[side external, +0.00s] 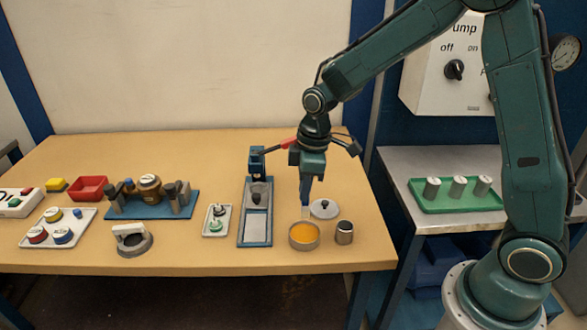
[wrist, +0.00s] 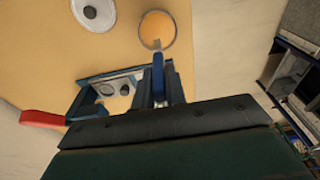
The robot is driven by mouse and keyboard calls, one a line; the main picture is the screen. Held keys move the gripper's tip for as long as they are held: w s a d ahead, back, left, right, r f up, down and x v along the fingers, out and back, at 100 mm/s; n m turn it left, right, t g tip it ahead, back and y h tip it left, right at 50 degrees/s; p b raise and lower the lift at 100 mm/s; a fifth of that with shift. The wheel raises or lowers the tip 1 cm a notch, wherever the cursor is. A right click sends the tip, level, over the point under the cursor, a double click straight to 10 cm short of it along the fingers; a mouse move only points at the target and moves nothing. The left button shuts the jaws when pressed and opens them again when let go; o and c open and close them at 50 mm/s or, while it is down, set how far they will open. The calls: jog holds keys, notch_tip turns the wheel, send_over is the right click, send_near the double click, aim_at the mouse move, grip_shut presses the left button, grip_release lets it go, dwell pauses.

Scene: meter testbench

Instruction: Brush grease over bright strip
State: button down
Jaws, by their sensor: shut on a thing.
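My gripper (side external: 307,178) points down above the right part of the table, shut on a slim brush with a blue handle (wrist: 158,72). The brush's pale tip (side external: 305,212) is at the round tin of orange grease (side external: 304,235); I cannot tell whether it touches the grease. In the wrist view the tip overlaps the near edge of the grease (wrist: 157,28). A blue-framed plate (side external: 241,220) lies left of the tin, with a pale grey panel (side external: 257,229) that may be the bright strip. A dark piece stands at its back.
A grey lid (side external: 324,208) lies behind the tin, and a dark cylinder (side external: 344,233) stands to its right. A small white tray (side external: 217,220) lies left of the plate.

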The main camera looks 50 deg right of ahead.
aim_at(304, 205)
jog(key=shift+f, duration=2.45)
jog(key=shift+s+f, duration=0.1)
jog(key=shift+f, duration=0.55)
dwell(0.9)
jog(key=shift+r, duration=0.1)
jog(key=shift+r, duration=3.55)
jog(key=shift+f, duration=0.1)
jog(key=w+d+f+m+h, duration=0.1)
jog(key=w+d+f+m, duration=0.2)
jog(key=m, duration=0.6)
jog(key=shift+w+d, duration=0.35)
